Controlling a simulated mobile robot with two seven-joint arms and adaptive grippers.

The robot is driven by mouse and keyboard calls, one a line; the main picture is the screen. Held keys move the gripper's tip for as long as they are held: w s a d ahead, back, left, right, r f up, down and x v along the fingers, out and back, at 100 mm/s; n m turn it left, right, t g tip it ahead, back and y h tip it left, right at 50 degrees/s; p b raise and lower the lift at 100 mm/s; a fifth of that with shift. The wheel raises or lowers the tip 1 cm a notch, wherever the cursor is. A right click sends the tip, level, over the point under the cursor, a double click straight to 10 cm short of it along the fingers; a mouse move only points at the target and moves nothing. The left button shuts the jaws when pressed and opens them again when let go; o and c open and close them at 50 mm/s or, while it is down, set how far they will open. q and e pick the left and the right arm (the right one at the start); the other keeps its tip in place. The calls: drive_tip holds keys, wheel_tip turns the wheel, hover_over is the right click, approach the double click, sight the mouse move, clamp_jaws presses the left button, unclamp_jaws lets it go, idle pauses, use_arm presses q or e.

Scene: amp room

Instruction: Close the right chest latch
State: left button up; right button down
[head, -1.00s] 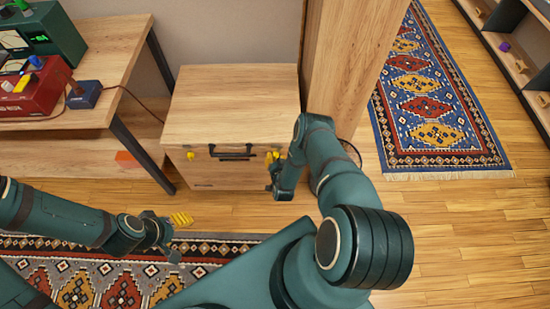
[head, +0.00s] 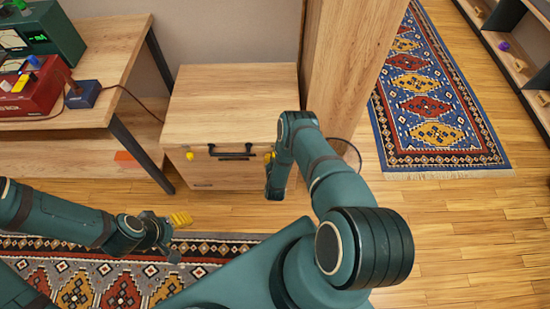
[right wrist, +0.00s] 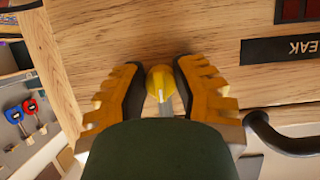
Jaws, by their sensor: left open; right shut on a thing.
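The wooden chest (head: 232,105) stands against the wall with its lid down. A yellow left latch (head: 190,156) and a dark handle (head: 232,152) show on its front. The yellow right latch (right wrist: 160,84) shows in the right wrist view, between the yellow fingers of my right gripper (right wrist: 160,70), which is shut on it. In the head view my right arm hides most of that gripper and the chest's right front corner. My left gripper (head: 178,222) is open and empty, low in front of the chest, above the patterned rug.
A wooden workbench (head: 110,60) with a red device (head: 30,92) stands left of the chest. A wooden post (head: 350,60) stands close on its right. Open floor and a blue-red rug (head: 430,100) lie further right.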

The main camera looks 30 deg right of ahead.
drive_tip(key=c, duration=0.7)
unclamp_jaws()
drive_tip(key=shift+w, duration=0.1)
drive_tip(key=shift+s, duration=0.2)
drive_tip(key=v, duration=1.1)
drive_tip(key=shift+s+a+r, duration=0.2)
drive_tip(key=shift+r, duration=0.05)
